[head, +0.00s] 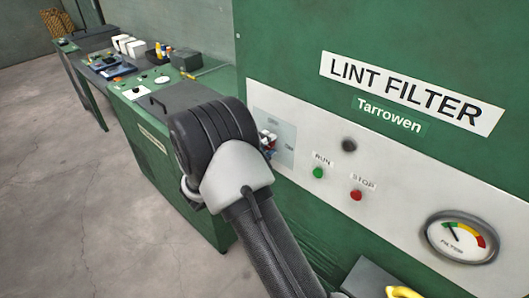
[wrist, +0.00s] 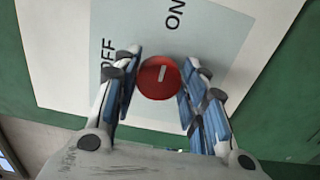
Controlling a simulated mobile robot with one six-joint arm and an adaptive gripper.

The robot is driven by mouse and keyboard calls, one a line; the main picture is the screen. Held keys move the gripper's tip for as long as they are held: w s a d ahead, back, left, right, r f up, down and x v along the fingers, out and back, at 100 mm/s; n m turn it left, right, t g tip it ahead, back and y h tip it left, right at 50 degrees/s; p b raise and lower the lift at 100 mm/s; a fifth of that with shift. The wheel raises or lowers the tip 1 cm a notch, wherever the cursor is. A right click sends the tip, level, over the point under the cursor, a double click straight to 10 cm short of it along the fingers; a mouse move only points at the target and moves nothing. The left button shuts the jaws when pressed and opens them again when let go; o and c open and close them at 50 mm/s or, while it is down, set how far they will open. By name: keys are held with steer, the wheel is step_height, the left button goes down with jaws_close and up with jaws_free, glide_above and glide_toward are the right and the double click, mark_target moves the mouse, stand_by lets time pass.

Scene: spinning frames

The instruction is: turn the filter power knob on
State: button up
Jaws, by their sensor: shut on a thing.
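The red filter power knob (wrist: 159,78) sits on a pale plate (wrist: 225,60) in the wrist view. Its short white mark runs nearly upright in the picture, leaning slightly right, roughly in line with the ON label (wrist: 175,15). The OFF label (wrist: 108,55) is to the left, partly behind a finger. My gripper (wrist: 159,82) has its blue-padded fingers on both sides of the knob and is shut on it. In the head view my gripper (head: 268,143) is at the plate on the lint filter's white panel, and my wrist largely hides the knob.
The panel has a green RUN button (head: 318,173), a red STOP button (head: 356,195), a dark round fitting (head: 349,145) and a gauge (head: 461,237). A green bench (head: 150,130) with small items extends to the left. Open concrete floor (head: 70,200) lies at left.

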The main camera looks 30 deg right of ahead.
steer(key=shift+m, duration=0.3)
steer(key=o, duration=1.1)
steer(key=shift+c, duration=0.2)
steer(key=shift+a, duration=0.1)
steer(key=v, duration=1.1)
steer(key=shift+s+a, duration=0.15)
steer(key=shift+a, duration=0.25)
